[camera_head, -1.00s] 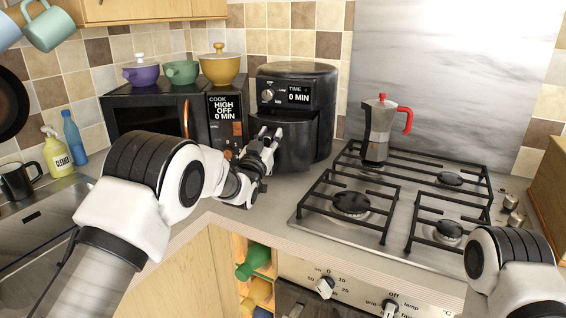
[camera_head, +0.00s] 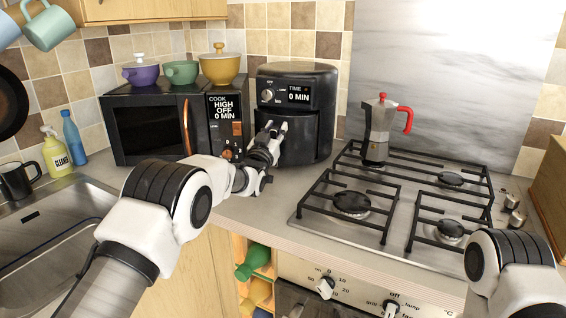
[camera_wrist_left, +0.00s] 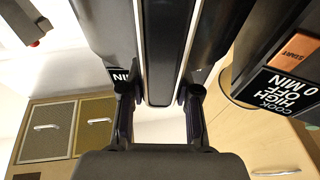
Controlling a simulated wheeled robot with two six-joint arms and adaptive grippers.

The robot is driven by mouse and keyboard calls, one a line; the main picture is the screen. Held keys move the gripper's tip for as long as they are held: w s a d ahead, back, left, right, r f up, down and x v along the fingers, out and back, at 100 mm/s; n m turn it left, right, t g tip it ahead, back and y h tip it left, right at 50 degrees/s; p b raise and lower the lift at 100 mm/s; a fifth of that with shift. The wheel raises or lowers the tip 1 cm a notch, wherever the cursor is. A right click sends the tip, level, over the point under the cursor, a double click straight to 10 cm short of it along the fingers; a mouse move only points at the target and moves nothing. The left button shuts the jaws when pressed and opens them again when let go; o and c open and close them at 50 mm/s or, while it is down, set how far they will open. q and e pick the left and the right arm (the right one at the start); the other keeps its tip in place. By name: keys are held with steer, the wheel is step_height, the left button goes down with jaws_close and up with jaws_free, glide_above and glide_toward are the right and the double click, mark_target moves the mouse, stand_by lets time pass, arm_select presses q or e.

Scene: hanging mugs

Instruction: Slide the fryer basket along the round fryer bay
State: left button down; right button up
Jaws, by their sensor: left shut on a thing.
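The black round fryer (camera_head: 322,90) stands on the counter between the microwave and the hob. Its basket (camera_head: 306,140) sits in the lower bay, its front about flush with the body. My left gripper (camera_head: 274,132) is shut on the basket's handle at the front. In the left wrist view the dark upright handle with a pale strip (camera_wrist_left: 166,50) runs between the two fingers of my left gripper (camera_wrist_left: 159,105). The fingers hide part of the handle in the head view. My right arm shows at the lower right, but its gripper is out of view.
The microwave (camera_head: 150,130) stands close on the left, with several pots on top. The hob (camera_head: 400,205) with a moka pot (camera_head: 379,130) is to the right. A cleaner bottle (camera_head: 56,155) stands near the sink. A strip of counter (camera_head: 262,212) in front is clear.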

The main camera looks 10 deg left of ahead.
mark_target(281, 123)
arm_select(q)
steer(key=shift+w+d+b, duration=0.2)
steer(key=shift+w+d, duration=0.05)
steer(key=shift+w, duration=0.95)
steer(key=shift+w+d+b, duration=0.2)
steer(key=shift+w, duration=1)
steer(key=shift+r, duration=0.1)
steer(key=shift+w, duration=0.15)
steer(key=c, duration=0.7)
jaws_free()
steer(key=shift+c, duration=0.2)
steer(key=o, duration=0.3)
steer(key=shift+f, duration=0.3)
steer(key=shift+r, duration=0.1)
